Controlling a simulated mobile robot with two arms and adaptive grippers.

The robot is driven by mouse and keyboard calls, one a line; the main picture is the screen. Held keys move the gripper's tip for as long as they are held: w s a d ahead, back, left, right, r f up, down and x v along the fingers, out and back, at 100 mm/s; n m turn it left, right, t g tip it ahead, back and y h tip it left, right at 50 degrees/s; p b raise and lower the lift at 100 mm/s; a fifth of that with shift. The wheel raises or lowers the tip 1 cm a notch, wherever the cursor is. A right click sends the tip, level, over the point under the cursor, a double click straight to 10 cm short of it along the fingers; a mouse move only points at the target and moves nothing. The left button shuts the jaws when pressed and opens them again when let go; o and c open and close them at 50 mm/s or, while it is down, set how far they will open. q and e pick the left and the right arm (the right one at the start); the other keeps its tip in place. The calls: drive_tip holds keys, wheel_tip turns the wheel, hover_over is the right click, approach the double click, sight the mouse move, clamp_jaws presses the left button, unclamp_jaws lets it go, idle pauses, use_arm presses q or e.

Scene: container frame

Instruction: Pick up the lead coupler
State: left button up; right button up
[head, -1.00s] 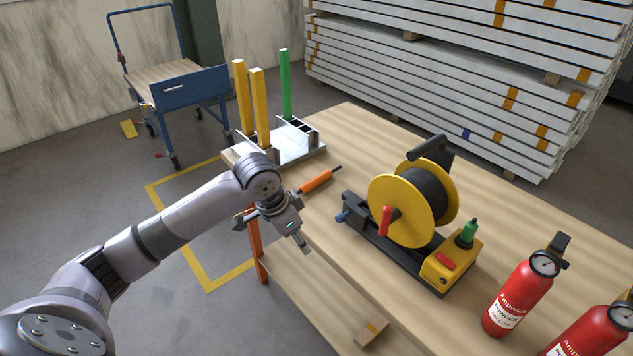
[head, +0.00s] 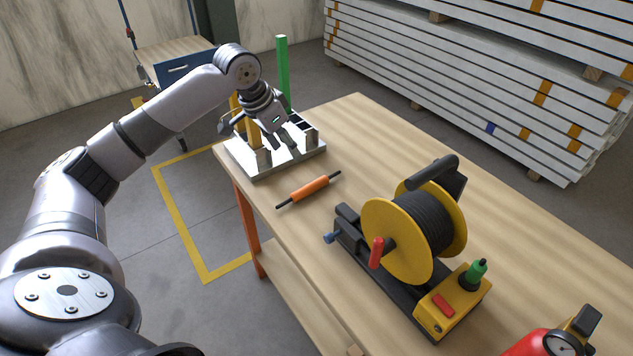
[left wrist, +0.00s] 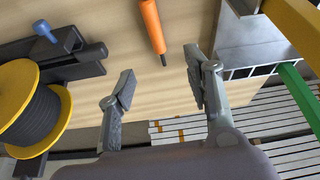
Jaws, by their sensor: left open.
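The lead coupler, which I take to be the orange rod with thin black ends (head: 310,188), lies on the wooden table in front of the metal rack. In the left wrist view the coupler (left wrist: 152,25) is cut off by the top edge, and its dark tip points down towards the gap between the fingers. My left gripper (head: 279,142) is above the rack side of the table, beyond the coupler in the head view. Its two fingers (left wrist: 160,86) are spread with nothing between them. My right gripper is not in view.
The metal rack (head: 262,172) holds upright yellow and green bars (head: 283,75). A yellow cable reel (head: 392,240) on a black base stands right of the coupler. A red extinguisher (head: 530,346) is at lower right. The table (head: 350,125) is bare around the coupler.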

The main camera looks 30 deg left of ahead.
use_arm(q)
approach(310, 185)
drive_tip(key=shift+w+a+f, duration=0.15)
drive_tip(key=shift+w+f, duration=0.25)
drive_tip(key=shift+f, duration=0.35)
drive_tip(key=shift+p+x, duration=0.3)
drive_tip(key=shift+x, duration=0.55)
drive_tip(key=shift+w+f, duration=0.1)
drive_tip(key=shift+f, duration=0.05)
drive_tip(key=x, duration=0.4)
drive_tip(key=shift+d+f+p, duration=0.25)
drive_tip(key=shift+p, duration=0.1)
drive_tip(key=shift+f, duration=0.3)
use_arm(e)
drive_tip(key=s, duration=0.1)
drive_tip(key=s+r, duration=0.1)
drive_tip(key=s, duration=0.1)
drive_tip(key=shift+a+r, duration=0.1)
use_arm(q)
clamp_jaws()
